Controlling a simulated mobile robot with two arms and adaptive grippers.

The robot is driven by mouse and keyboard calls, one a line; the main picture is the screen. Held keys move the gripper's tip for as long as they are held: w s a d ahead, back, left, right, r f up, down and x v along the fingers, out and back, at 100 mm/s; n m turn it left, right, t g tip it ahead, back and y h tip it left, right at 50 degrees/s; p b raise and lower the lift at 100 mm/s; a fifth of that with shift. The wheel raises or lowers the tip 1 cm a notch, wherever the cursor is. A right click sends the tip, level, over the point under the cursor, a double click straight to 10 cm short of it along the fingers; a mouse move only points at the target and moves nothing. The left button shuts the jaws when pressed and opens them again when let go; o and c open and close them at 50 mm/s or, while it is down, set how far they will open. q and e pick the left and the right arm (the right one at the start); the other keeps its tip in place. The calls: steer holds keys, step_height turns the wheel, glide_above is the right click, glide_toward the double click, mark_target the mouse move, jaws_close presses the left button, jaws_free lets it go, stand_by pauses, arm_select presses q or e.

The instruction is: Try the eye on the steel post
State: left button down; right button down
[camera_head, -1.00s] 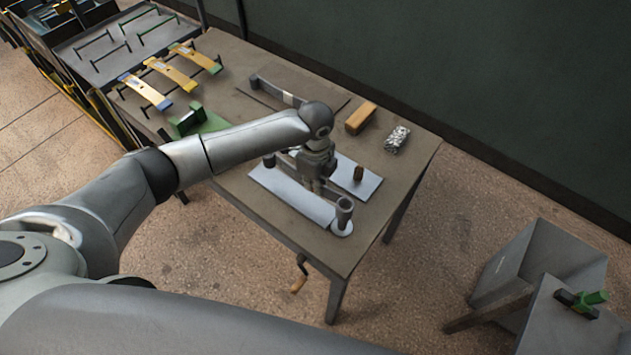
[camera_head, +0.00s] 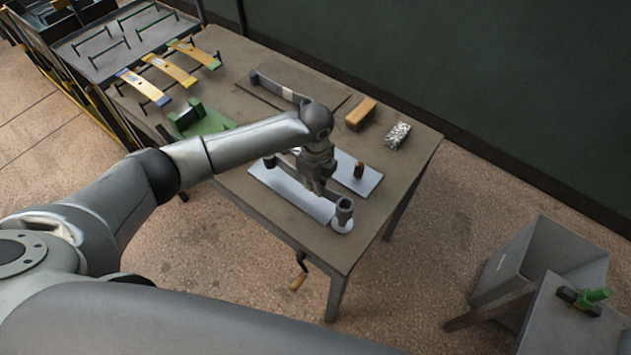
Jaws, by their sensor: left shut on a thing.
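My left gripper (camera_head: 317,184) is shut on a dark grey leaf spring (camera_head: 286,166) over the front of the table. The gripper hides the spring's middle. A grey upright cylinder (camera_head: 344,210), apparently the eye end, stands over a round white base (camera_head: 342,226) at the right end of a pale plate (camera_head: 292,196). I cannot tell whether the eye is around the steel post or just above it; no separate post shows there. A short dark post (camera_head: 359,170) stands on a second pale plate (camera_head: 371,182) behind. My right gripper is not in view.
Another grey leaf (camera_head: 278,88) lies on a dark mat at the back. A tan block (camera_head: 361,114) and a speckled block (camera_head: 397,136) are at the right. Coloured leaves (camera_head: 170,72) sit on a rack, near a green fixture (camera_head: 187,117). A grey bin (camera_head: 540,265) stands off the table.

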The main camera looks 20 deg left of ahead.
arm_select(q)
steer(key=shift+f+b, duration=1.45)
steer(key=shift+f, duration=1.05)
steer(key=c, duration=1.5)
jaws_free()
steer(key=shift+c, duration=0.2)
steer(key=shift+s+f, duration=0.1)
step_height(320, 180, up, 12)
steer(key=shift+r, duration=0.1)
